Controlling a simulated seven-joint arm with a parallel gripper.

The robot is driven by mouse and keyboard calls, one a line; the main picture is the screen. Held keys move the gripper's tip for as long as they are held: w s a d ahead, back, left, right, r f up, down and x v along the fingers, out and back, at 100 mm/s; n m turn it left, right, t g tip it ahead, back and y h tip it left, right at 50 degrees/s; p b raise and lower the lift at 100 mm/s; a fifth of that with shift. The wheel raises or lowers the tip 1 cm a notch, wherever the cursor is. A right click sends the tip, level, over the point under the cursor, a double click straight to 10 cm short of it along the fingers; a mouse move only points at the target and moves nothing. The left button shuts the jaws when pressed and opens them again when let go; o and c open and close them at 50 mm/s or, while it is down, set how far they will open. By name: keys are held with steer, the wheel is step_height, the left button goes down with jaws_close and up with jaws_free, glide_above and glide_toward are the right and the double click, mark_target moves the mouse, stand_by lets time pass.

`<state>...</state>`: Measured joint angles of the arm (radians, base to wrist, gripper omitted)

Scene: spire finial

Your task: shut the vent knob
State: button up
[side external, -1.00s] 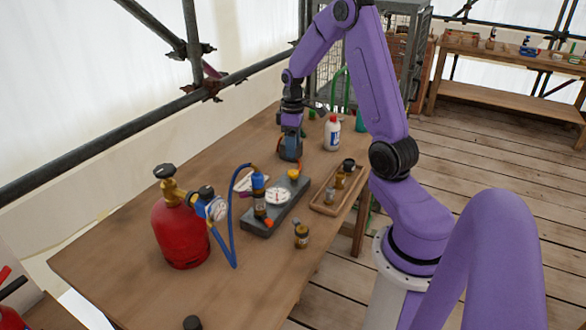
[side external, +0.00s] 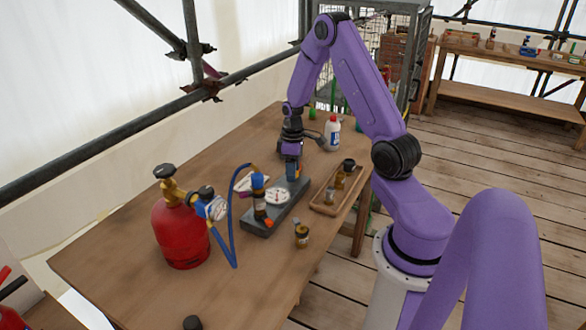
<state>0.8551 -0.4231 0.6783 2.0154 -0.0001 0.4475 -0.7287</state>
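A grey block (side external: 286,212) lies on the wooden table and carries a round white gauge (side external: 278,196). A blue-topped dark fitting (side external: 259,198) stands at its near left end, with a small orange-red part (side external: 268,222) at its foot. My gripper (side external: 292,177) points down at the far right end of the block. It covers the spot where a yellow knob showed earlier, which I take to be the vent knob; that knob is now hidden. The fingers are too small and dark to tell whether they are open, shut, or touching the knob.
A red cylinder (side external: 182,234) with a regulator stands at the left, joined by a blue hose (side external: 230,235) to the fitting. A wooden tray (side external: 325,208) of small parts lies right of the block. A white bottle (side external: 332,134) stands behind. A small brass part (side external: 302,237) sits in front.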

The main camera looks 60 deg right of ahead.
steer(key=c, duration=0.7)
steer(key=shift+c, duration=0.2)
steer(key=shift+m, duration=0.3)
steer(key=m, duration=1.1)
steer(key=shift+m, duration=0.3)
steer(key=o, duration=1.1)
steer(key=shift+c, duration=0.2)
